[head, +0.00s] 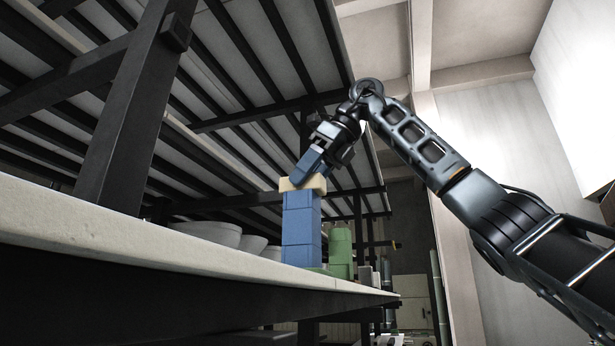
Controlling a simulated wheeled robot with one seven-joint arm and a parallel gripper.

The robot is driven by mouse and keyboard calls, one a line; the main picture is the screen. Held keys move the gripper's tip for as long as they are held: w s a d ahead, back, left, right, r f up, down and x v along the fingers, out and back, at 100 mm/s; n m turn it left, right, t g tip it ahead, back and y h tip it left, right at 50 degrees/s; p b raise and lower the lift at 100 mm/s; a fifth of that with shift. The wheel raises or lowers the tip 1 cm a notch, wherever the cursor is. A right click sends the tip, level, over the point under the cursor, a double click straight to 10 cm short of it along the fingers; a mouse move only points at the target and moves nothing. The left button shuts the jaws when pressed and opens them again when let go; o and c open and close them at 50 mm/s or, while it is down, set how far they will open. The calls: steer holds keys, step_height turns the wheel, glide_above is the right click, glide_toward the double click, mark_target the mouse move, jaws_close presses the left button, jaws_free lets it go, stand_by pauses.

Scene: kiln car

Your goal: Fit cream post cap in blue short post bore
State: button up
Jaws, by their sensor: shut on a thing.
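The cream post cap (318,184) is a pale block at the top of the blue short post (300,230). My gripper (306,171) comes down at a slant from the upper right, with its fingers shut on the cap. The cap looks roughly level and appears to meet the post's top, but I cannot tell whether it touches or sits in the bore. The bore is hidden from this low angle. The post stands upright on the pale shelf, made of stacked blue blocks.
A green post (341,252) stands just right of the blue one. Several pale bowls (209,234) sit to the left on the pale shelf (120,240). A dark slatted upper deck (240,60) hangs overhead, and a dark upright (135,110) stands at left.

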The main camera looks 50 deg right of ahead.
steer(key=o, duration=1.4)
steer(key=shift+r, duration=0.15)
